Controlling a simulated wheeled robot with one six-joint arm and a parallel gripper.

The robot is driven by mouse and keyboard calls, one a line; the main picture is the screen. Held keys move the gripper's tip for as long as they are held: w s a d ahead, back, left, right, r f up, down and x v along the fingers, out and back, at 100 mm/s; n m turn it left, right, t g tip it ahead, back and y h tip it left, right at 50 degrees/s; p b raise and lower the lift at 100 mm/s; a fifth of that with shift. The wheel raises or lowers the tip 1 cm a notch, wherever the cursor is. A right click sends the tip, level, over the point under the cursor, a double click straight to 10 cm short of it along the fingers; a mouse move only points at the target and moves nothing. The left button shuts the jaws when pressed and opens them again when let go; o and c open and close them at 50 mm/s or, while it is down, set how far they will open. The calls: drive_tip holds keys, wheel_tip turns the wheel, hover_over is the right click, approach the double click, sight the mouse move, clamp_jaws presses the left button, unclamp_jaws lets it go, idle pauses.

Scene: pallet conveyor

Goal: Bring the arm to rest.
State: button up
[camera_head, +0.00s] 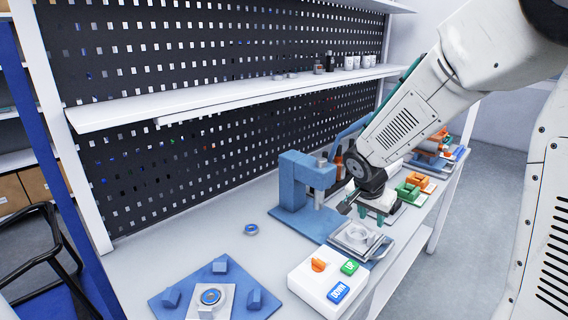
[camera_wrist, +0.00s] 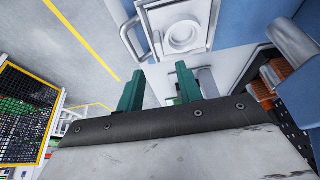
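My arm reaches in from the upper right in the head view and points down toward the bench. My gripper (camera_head: 366,211) is above the bench, just right of the blue press. In the wrist view, the two green fingers of my gripper (camera_wrist: 160,88) stand apart with nothing between them. A white square plate with a round recess (camera_wrist: 183,34) lies beyond the fingertips. The same plate shows in the head view (camera_head: 355,236) in front of the press, below and slightly left of the gripper. I cannot tell the exact gap between gripper and plate.
The blue press (camera_head: 292,181) stands close left of my gripper. A white control box (camera_head: 318,289) with UP and DOWN buttons is in front. A blue fixture (camera_head: 226,273) and a small round part (camera_head: 251,229) lie left. A white shelf (camera_head: 230,95) hangs behind.

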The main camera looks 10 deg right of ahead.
drive_tip(key=s+a+r+n+y, duration=0.1)
drive_tip(key=s+a+r+n, duration=0.2)
drive_tip(key=s, duration=0.6)
drive_tip(key=s+a+r+n+y, duration=0.1)
drive_tip(key=s+a+r+n, duration=0.2)
drive_tip(key=s, duration=0.6)
drive_tip(key=s+a+r+n+g+y, duration=0.1)
drive_tip(key=s+a+r+n, duration=0.2)
drive_tip(key=s, duration=0.7)
wheel_tip(320, 180, up, 4)
drive_tip(key=shift+f+n+y, duration=0.15)
drive_tip(key=shift+n+y, duration=0.15)
drive_tip(key=shift+n, duration=0.8)
